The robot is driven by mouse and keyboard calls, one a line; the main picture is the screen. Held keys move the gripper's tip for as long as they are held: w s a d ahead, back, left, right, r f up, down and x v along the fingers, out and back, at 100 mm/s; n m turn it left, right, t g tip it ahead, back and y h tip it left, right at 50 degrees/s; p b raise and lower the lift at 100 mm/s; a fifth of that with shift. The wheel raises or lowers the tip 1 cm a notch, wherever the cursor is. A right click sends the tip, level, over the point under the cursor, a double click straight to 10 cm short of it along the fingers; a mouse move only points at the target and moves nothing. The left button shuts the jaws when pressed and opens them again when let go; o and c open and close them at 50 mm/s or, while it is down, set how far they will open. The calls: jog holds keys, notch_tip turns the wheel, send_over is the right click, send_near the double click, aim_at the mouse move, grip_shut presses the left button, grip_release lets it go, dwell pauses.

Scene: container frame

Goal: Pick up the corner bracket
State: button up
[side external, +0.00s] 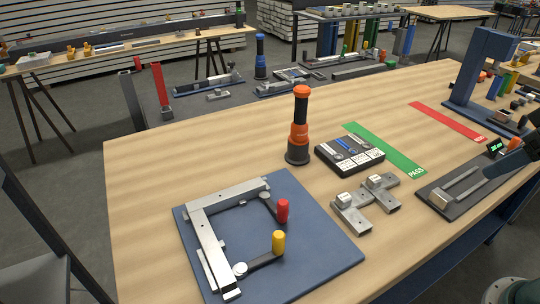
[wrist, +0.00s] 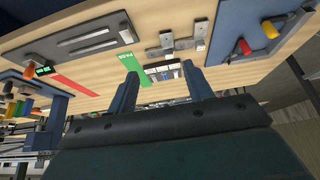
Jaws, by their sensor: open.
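Grey metal bracket pieces (side external: 352,217) lie on the wooden table right of the blue board; they look stepped and angled, with small blocks on top. I cannot tell whether they are one corner bracket or several parts. They also show in the wrist view (wrist: 202,30), at the top right of centre. My gripper (wrist: 159,68) is open in the wrist view, with its two blue fingers apart and nothing held between them. The bracket pieces are beyond the fingertips, not touching them. In the side view only a dark part shows at the right edge, possibly my gripper.
The blue board (side external: 315,264) carries a metal frame (side external: 208,240) and red and yellow handled clamps. An orange-black tool (side external: 299,130) stands upright near a black case (side external: 349,153). Green (side external: 385,150) and red (side external: 447,121) strips and a gauge mat (side external: 450,203) lie right.

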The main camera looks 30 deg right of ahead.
jog(key=w+n+g+y, duration=0.2)
jog(key=w+n+g, duration=0.1)
jog(key=w+n, duration=0.9)
jog(key=w+d+f+n+g+y, duration=0.2)
jog(key=w+d+f+n, duration=0.3)
jog(key=w, duration=0.5)
jog(key=shift+d+f+n+y, duration=0.15)
jog(key=shift+f+n+y, duration=0.15)
jog(key=shift+f, duration=0.55)
jog(key=shift+s+x, duration=0.2)
jog(key=shift+x, duration=4.1)
jog(key=shift+f, duration=0.15)
